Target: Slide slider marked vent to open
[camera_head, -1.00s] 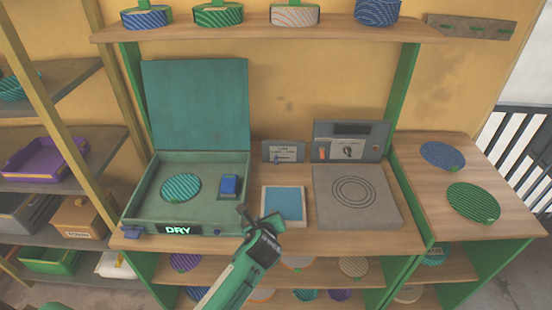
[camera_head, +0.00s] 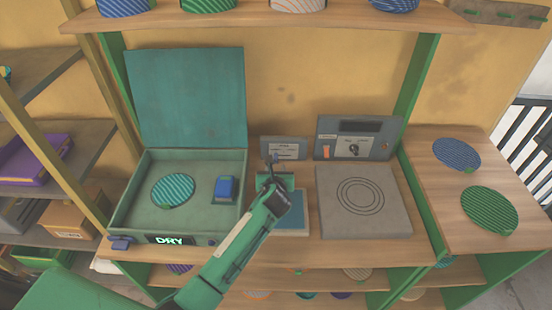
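A small grey panel (camera_head: 291,146) with a white label stands upright at the back of the bench, between the open teal press and the larger grey control box. The label is too small to read, and a dark slider part shows low on its left, partly covered by my gripper. My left gripper (camera_head: 271,168) reaches in from the lower left, its tip just in front of this panel. Whether it touches the slider, and whether its fingers are apart, cannot be told. My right gripper is not in view.
The teal press (camera_head: 230,218) has its lid (camera_head: 187,98) up, with a striped disc (camera_head: 173,190) and blue block (camera_head: 225,189) inside. A blue-topped pad (camera_head: 293,222) lies under my arm. A grey plate unit (camera_head: 362,221) and control box (camera_head: 357,138) stand right.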

